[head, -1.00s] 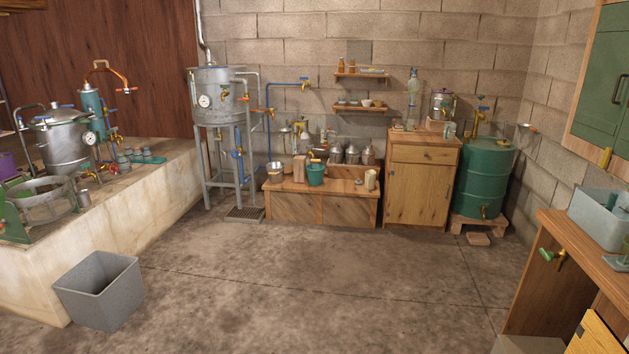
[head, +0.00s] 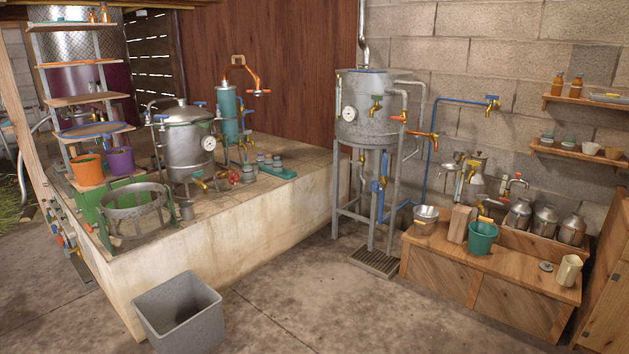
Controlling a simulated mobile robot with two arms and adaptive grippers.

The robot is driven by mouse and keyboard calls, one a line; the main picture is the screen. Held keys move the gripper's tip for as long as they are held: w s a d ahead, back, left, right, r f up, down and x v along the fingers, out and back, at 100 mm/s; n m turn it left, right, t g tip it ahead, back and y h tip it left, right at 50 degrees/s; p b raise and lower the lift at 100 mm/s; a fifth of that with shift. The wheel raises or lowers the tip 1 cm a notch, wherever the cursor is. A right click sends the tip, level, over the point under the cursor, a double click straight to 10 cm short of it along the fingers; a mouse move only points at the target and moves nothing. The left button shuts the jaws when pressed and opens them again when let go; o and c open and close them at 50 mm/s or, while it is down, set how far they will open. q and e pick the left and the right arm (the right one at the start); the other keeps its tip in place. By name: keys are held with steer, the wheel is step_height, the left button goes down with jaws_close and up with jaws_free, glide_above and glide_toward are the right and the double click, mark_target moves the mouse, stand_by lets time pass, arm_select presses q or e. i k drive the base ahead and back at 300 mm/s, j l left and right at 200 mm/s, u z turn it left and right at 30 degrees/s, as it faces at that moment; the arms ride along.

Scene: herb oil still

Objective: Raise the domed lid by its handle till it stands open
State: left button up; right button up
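The domed lid (head: 183,116) is grey metal and sits closed on top of a steel still pot (head: 190,155) with a round gauge. The pot stands on the pale stone platform at the left, next to a teal cylinder. Blue clamp-like parts show at the lid's rim. A small knob shows on the lid's top; I cannot tell whether it is the handle. Neither of my grippers is in view.
A grey square bin (head: 180,315) stands on the floor before the platform (head: 270,215). A metal ring basket (head: 137,205) sits at the platform's near left. A tall tank on legs (head: 366,110) and a low wooden bench (head: 480,275) stand to the right. The floor between is clear.

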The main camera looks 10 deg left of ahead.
mark_target(182, 113)
steer(key=i+l+u, duration=0.1)
steer(key=i+u, duration=0.35)
steer(key=i, duration=1.85)
steer(key=i+u, duration=0.2)
steer(key=i, duration=0.25)
steer(key=i+l+u, duration=0.2)
steer(key=i, duration=0.2)
steer(key=i+l+u, duration=0.2)
steer(key=i, duration=0.25)
steer(key=j, duration=0.1)
